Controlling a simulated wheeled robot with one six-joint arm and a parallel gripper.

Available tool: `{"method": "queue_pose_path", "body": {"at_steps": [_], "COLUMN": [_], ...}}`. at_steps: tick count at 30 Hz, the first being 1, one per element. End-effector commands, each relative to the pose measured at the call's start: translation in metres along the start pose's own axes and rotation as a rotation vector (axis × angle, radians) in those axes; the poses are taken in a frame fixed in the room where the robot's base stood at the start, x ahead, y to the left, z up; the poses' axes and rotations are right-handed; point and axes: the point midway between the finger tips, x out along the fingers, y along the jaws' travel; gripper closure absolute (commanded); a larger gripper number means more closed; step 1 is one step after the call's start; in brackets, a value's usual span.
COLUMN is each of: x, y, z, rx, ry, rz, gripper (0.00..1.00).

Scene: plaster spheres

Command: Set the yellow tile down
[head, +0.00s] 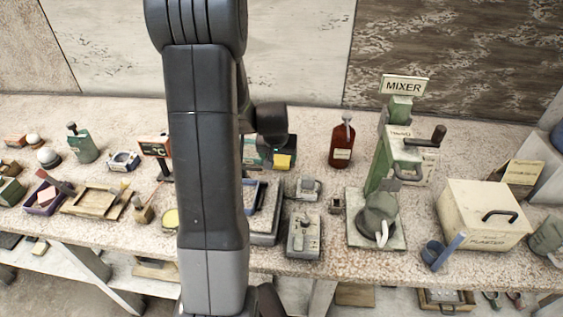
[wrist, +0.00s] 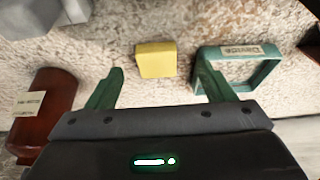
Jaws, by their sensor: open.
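The yellow tile (wrist: 156,59) is a small block lying on the speckled tabletop, and nothing grips it. In the wrist view my gripper (wrist: 161,68) is open, with one green finger to each side of the tile and clear gaps between. I cannot tell how far the fingertips are above the tabletop. In the head view the yellow tile (head: 282,161) shows just right of my arm, below the dark wrist. My fingers cannot be made out there.
A teal labelled frame (wrist: 264,76) lies close beside the tile, near one finger. A red-brown bottle (wrist: 38,120) stands on the other side; it also shows in the head view (head: 341,145). The green mixer (head: 382,165) stands farther right. My arm hides the bench's middle.

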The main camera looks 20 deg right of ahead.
Motion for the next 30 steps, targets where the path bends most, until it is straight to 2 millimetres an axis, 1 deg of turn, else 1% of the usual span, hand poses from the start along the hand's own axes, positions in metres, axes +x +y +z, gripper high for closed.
{"method": "queue_pose_path", "body": {"at_steps": [4,9,13,17,24,25,26,30], "x": [0.011,0.03,0.044,0.05,0.051,0.051,0.051,0.051], "y": [0.003,0.006,0.006,0.005,0.005,0.005,0.005,0.005], "z": [-0.001,-0.001,-0.001,-0.001,-0.001,-0.001,-0.001,-0.001], "rx": [0.001,0.001,0.001,0.0,0.0,0.0,0.0,0.001], "ry": [-0.003,-0.005,-0.003,0.0,0.0,0.0,0.0,0.0], "rz": [0.001,0.001,0.001,0.001,0.001,0.001,0.001,0.001], "gripper": [0.25,0.25,0.25,0.25,0.25,0.28,0.34,0.62]}}
